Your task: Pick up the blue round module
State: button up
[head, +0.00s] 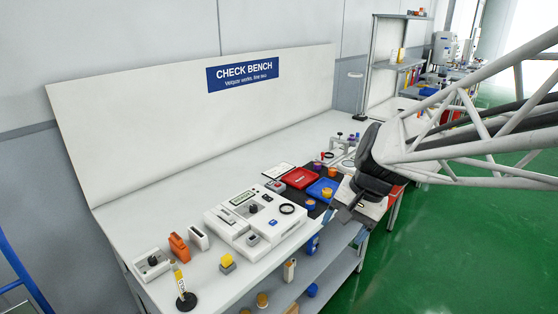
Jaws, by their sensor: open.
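A small blue round item (312,290) sits on the lower shelf under the bench, too small to identify. Several small round modules with orange sides stand near the trays, one of them (327,192) on the blue tray (315,188). My gripper (345,213) hangs at the bench's front edge, right of the white test device (255,222). Its jaws are open, and nothing shows between them. My arm comes in from the right and hides part of the bench behind it.
A red tray (299,178) lies beside the blue tray on a dark mat. An orange holder (179,248), a yellow-topped block (228,262) and a black-based stand (186,300) are at the near left. The bench's back strip is clear. A sign panel rises behind.

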jog(key=w+f+m+y, duration=0.3)
jog(key=w+m, duration=0.1)
jog(key=w, duration=0.8)
jog(key=m+t+y, duration=0.4)
jog(key=m+y, duration=0.2)
jog(key=m, duration=0.6)
send_near(307, 203)
jog(key=shift+w+d, duration=0.15)
jog(key=shift+d, duration=0.3)
jog(key=shift+a, duration=0.15)
jog(key=shift+x, duration=1.1)
jog(key=shift+a, duration=0.15)
jog(key=shift+x, duration=2.45)
